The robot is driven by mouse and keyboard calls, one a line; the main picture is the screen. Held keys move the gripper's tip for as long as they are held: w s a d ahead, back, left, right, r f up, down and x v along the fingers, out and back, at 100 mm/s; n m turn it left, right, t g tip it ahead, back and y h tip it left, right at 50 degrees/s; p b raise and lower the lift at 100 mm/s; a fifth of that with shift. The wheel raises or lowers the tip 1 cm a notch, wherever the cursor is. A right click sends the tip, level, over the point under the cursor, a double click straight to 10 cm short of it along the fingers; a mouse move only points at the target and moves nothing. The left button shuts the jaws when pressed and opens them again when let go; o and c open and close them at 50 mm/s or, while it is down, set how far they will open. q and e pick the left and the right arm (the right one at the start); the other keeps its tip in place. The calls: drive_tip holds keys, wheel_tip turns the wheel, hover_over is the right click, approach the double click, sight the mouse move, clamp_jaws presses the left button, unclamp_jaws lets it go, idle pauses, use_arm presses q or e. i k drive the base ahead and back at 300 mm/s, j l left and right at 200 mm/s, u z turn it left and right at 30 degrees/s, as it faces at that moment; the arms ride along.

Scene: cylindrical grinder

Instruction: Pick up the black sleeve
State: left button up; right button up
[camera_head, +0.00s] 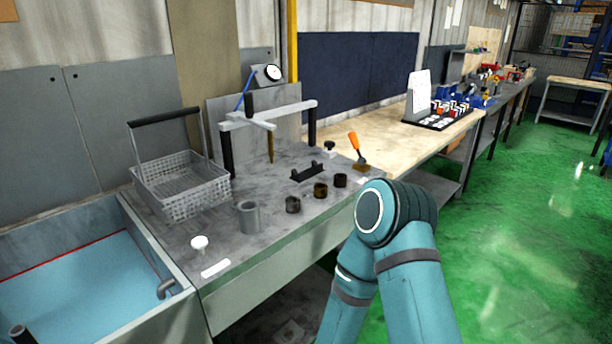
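Three small dark sleeves stand in a row on the grey workbench (250,262). The nearest one (293,205) looks black-grey, the middle one (320,190) looks brownish, and the farthest one (340,180) looks dark brown to black. I cannot tell for certain which of them is the black sleeve. A larger grey sleeve (249,217) stands upright to their left. A bent teal arm of mine comes in from the bottom right, with its joint just right of the bench. Neither of my grippers is in view.
A wire basket (180,185) with a raised handle stands left on the bench, beside a blue-lined basin (85,290). A measuring stand (268,120), a black holder (306,172) and an orange-handled tool (356,148) stand behind the sleeves. Green floor (540,250) is clear at right.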

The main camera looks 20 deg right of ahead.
sight(339, 182)
drive_tip(key=i+l+u, duration=0.15)
drive_tip(key=l, duration=0.3)
drive_tip(key=i+l+u, duration=0.2)
drive_tip(key=l, duration=0.25)
drive_tip(key=l+u, duration=0.15)
drive_tip(key=l, duration=0.35)
drive_tip(key=i+l+u, duration=0.2)
drive_tip(key=l, duration=0.3)
drive_tip(key=l+u, duration=0.1)
drive_tip(key=l, duration=1.85)
drive_tip(key=i, duration=0.05)
